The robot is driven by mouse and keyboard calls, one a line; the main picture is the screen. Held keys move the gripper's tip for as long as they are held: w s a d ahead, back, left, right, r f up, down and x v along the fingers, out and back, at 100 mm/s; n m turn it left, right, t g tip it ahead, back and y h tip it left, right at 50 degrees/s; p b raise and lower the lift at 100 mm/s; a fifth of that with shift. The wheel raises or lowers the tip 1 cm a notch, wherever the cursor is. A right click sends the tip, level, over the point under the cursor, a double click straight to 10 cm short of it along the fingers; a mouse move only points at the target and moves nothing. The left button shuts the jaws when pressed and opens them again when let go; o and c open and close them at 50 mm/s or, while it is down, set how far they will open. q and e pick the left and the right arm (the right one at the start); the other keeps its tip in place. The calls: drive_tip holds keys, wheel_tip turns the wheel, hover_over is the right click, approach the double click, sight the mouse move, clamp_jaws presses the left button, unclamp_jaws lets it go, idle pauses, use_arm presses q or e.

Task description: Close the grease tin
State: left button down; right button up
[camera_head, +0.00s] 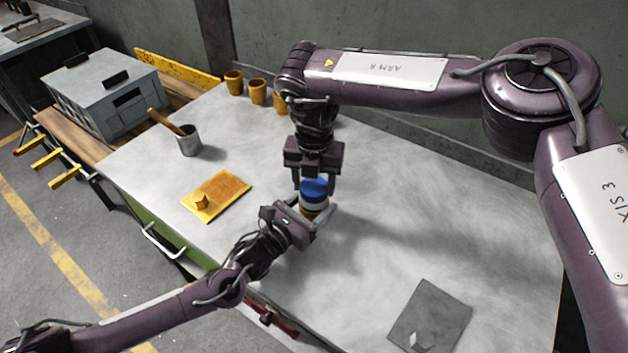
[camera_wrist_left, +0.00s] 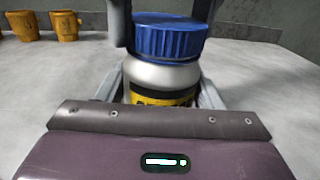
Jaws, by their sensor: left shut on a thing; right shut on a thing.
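The grease tin (camera_wrist_left: 160,80) is a silver-grey jar with a black and yellow label. It stands upright on the grey table, and its ribbed blue lid (camera_head: 314,188) sits on top; the lid also shows in the left wrist view (camera_wrist_left: 168,38). My right gripper (camera_head: 314,186) comes down from above and is shut on the lid, one finger on each side. My left gripper (camera_head: 318,212) is shut around the tin's body from the front left, low down. Its palm hides the tin's base. I cannot tell how tightly the lid is seated.
Several orange mugs (camera_head: 258,92) line the back edge. A dark grey mat (camera_head: 430,312) lies front right. The table's right middle is clear.

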drive_tip(key=o, duration=1.2)
drive_tip(key=shift+c, duration=0.2)
wheel_tip(320, 180, up, 12)
use_arm(q)
drive_tip(key=shift+c, duration=1.5)
unclamp_jaws()
